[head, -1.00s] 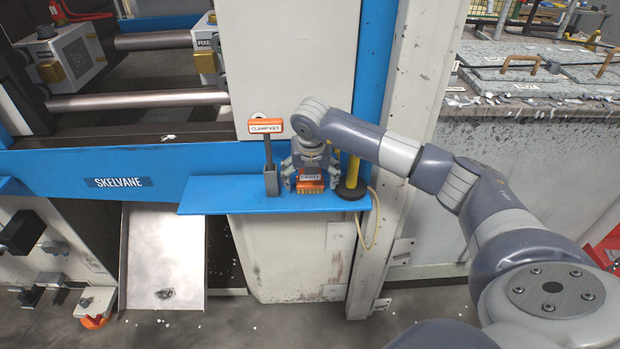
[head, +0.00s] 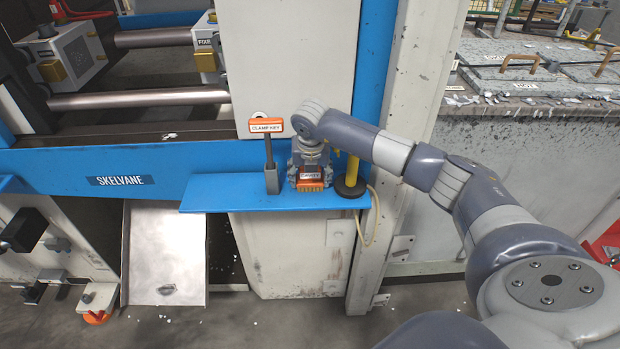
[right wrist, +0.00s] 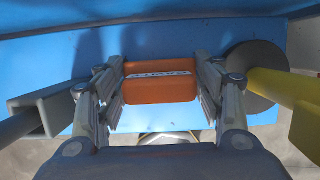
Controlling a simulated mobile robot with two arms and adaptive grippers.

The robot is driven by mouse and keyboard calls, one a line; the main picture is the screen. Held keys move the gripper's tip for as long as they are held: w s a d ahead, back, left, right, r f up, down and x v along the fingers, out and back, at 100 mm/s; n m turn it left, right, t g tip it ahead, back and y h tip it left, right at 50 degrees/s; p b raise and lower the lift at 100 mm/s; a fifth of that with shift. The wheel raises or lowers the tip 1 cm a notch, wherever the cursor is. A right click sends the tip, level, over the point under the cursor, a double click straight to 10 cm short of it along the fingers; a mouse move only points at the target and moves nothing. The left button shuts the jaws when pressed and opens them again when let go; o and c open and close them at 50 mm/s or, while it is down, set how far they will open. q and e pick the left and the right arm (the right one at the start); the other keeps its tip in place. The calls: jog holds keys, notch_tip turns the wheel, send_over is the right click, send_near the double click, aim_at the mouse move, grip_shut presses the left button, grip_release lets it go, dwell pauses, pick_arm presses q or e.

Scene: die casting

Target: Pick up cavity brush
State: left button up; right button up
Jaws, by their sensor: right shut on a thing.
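The cavity brush (head: 311,184) has an orange block with a white label and yellowish bristles below. It is at the blue shelf (head: 225,197), between the clamp key and a yellow-handled tool. My right gripper (head: 311,172) is above it with its fingers down around it. In the right wrist view the orange brush (right wrist: 160,83) lies between the two fingers, which are shut on its sides. I cannot tell whether the bristles still touch the shelf. My left gripper is not in view.
The clamp key (head: 267,127) stands in a grey holder just left of the brush. A yellow-handled tool with a dark round base (head: 351,188) stands close on the right. The left part of the shelf is clear. A metal chute (head: 166,255) is below left.

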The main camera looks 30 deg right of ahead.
jog(key=shift+r, duration=0.1)
jog(key=shift+w+r+b, duration=0.1)
jog(key=shift+r+b, duration=0.5)
jog(key=shift+r, duration=0.1)
jog(key=shift+b+v, duration=0.55)
jog(key=shift+v, duration=0.4)
jog(key=s+a+r+b, duration=0.1)
jog(key=s+a+b, duration=0.3)
jog(key=s+a, duration=0.4)
jog(key=shift+s+r+b, duration=0.3)
jog(key=shift+s+b, duration=0.05)
jog(key=shift+s, duration=2.3)
jog(key=shift+a, duration=0.1)
